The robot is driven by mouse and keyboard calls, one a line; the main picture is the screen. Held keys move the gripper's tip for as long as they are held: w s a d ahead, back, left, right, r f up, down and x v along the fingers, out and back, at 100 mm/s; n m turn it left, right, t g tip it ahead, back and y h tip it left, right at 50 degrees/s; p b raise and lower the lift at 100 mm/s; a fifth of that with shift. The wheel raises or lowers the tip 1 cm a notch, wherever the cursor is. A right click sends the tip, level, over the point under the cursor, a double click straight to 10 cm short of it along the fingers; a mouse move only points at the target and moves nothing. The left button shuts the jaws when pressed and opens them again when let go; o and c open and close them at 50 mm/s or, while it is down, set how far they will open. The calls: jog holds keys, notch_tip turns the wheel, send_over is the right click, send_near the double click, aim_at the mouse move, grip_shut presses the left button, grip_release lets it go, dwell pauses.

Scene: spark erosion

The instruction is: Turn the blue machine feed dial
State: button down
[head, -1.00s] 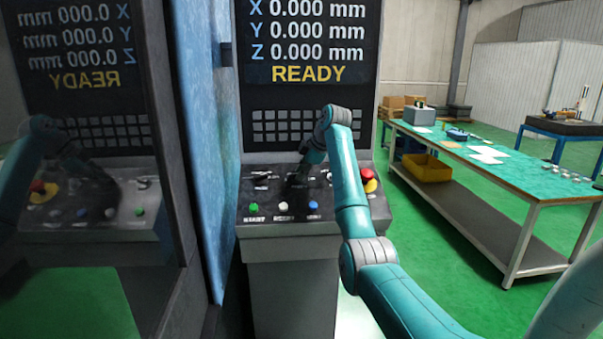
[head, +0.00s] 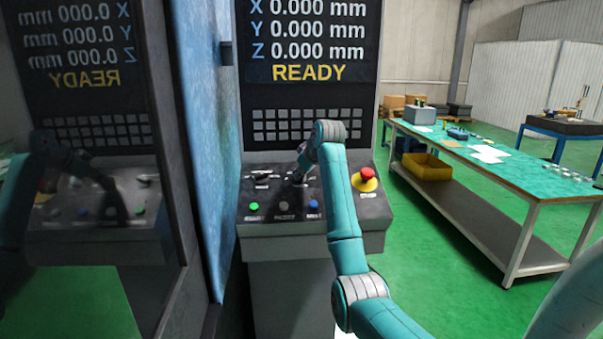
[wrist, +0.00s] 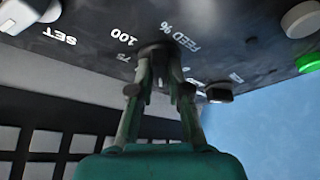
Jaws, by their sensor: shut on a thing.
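The feed dial (wrist: 157,48) is a dark round knob on the sloping black control panel, beside the printed "FEED %" and "100" marks in the wrist view. My gripper (wrist: 158,62) is shut on it, with a finger on each side. The fingers hide much of the dial, and its pointer cannot be made out. In the head view my gripper (head: 299,176) reaches down to the middle of the panel (head: 345,211), and the dial is hidden there. The blue machine wall (head: 202,150) stands left of the panel.
A red emergency stop (head: 367,175) sits right of my gripper. Green (head: 254,206) and blue (head: 313,205) buttons line the panel's front. Another dark knob (wrist: 219,92) is close by. A green-topped workbench (head: 520,165) stands right, with open floor between.

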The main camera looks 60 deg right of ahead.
jog(key=m+h, duration=0.1)
jog(key=m, duration=0.4)
jog(key=shift+a+f+g+h, duration=0.1)
jog(key=shift+a+g+h, duration=0.1)
jog(key=shift+g+h, duration=0.15)
jog(key=shift+w+m+g+h, duration=0.1)
jog(key=shift+m+g+h, duration=0.4)
jog(key=shift+m, duration=1.6)
jog(key=c, duration=1.1)
grip_release()
jog(key=v, duration=1.2)
jog(key=shift+a, duration=0.15)
